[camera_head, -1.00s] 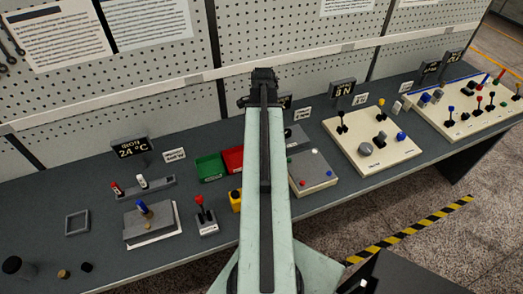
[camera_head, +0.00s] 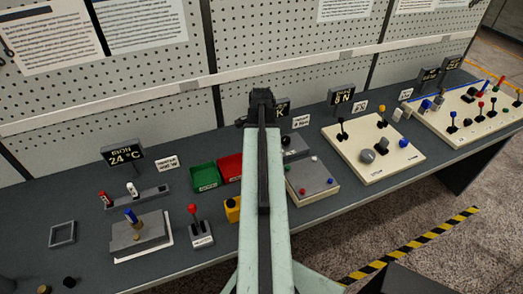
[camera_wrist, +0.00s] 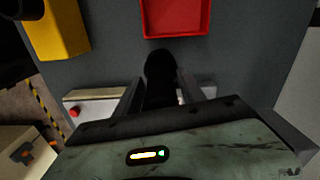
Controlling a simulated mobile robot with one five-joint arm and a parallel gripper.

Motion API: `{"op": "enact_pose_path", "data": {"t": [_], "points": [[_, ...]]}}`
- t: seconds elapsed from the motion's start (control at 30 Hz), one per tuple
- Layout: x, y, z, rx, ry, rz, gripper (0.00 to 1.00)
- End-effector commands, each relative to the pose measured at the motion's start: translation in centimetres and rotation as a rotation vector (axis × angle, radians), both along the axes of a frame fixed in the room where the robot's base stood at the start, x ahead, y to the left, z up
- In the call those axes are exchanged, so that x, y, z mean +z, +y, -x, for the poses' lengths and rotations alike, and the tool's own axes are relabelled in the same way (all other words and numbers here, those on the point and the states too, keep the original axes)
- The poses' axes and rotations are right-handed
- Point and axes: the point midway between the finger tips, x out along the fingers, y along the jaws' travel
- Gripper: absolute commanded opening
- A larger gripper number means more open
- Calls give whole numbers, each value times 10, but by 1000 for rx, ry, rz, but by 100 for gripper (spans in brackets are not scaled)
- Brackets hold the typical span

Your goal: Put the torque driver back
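I cannot tell for certain which tool is the torque driver. A blue-handled tool (camera_head: 130,215) stands upright on a grey block (camera_head: 140,236) at the left of the bench. A red-tipped tool (camera_head: 105,199) and a white-tipped tool (camera_head: 132,189) stand in a narrow grey rack (camera_head: 140,198) behind it. My gripper (camera_wrist: 161,95) is over the bench, near a red bin (camera_wrist: 176,18). Its two fingers show apart in the wrist view, with a dark rounded shape (camera_wrist: 160,72) between them. Whether they grip that shape is unclear. The head view hides the fingertips behind my arm.
A green bin (camera_head: 205,176) is left of the red bin. A yellow block (camera_wrist: 60,28) and a red-knobbed lever box (camera_head: 201,235) stand nearby. Cream panels with levers (camera_head: 374,152) fill the right side. A pegboard wall (camera_head: 280,55) closes the back.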

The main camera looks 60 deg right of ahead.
Motion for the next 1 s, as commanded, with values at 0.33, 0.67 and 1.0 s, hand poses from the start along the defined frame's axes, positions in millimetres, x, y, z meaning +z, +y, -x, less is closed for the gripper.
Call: {"op": "enact_pose_path", "data": {"t": [0.33,0.67,1.0], "points": [[1,0,0,0,0,0,56],[44,0,0,0,0,0,56],[117,0,0,0,0,0,56]]}}
